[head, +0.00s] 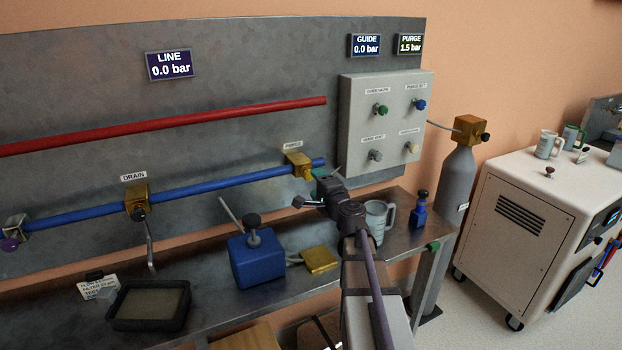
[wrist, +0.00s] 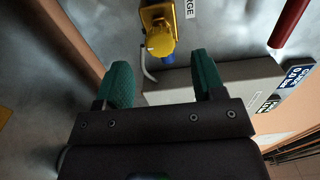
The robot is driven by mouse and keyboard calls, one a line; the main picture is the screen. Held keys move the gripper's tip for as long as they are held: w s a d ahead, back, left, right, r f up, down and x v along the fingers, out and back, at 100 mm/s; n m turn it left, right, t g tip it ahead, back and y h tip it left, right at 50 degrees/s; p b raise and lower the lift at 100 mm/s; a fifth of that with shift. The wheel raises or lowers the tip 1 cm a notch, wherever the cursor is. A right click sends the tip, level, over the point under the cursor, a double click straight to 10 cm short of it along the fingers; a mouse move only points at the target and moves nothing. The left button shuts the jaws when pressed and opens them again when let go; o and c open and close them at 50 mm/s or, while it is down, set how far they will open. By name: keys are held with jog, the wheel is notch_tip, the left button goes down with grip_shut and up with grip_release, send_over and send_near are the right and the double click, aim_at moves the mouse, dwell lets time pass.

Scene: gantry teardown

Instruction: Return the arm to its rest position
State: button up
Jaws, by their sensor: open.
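My arm reaches up from the bottom of the head view, and my gripper (head: 326,184) is near the right end of the blue pipe (head: 220,184). In the wrist view the two green fingers of my gripper (wrist: 163,78) stand apart with nothing between them. The brass purge fitting (head: 299,166) on the pipe is just left of the gripper. In the wrist view this fitting (wrist: 160,36) with its yellow end lies beyond the fingertips, and I see no contact. The wrist hides part of the wall behind it.
The grey valve box (head: 388,126) is on the wall to the right. On the bench stand a mug (head: 379,220), a small blue bottle (head: 419,210), a blue canister (head: 255,262) and a black tray (head: 180,315). A gas cylinder (head: 456,185) and white cart (head: 520,225) are farther right.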

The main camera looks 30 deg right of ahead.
jog(key=s, duration=0.5)
jog(key=shift+s+a, duration=0.1)
jog(key=shift+a, duration=0.1)
jog(key=s+a+f+n+g+y+p, duration=0.1)
jog(key=s+a+f+n+g+y, duration=0.2)
jog(key=a+f+n+g, duration=0.3)
jog(key=s+a+f+n+g+y+p, duration=0.1)
jog(key=s+a+f+n+g+y, duration=0.25)
jog(key=a+n, duration=0.35)
jog(key=s+a+f+n+g+h+p, duration=0.1)
jog(key=s+a+n+g+h+p, duration=0.1)
jog(key=a, duration=0.4)
jog(key=s+a+n+g+h+p, duration=0.2)
jog(key=s+a+n+g+h, duration=0.1)
jog(key=s+a+g, duration=0.3)
jog(key=shift+s+a+f+n, duration=0.35)
jog(key=shift+s+a+n, duration=0.15)
jog(key=shift+a, duration=0.15)
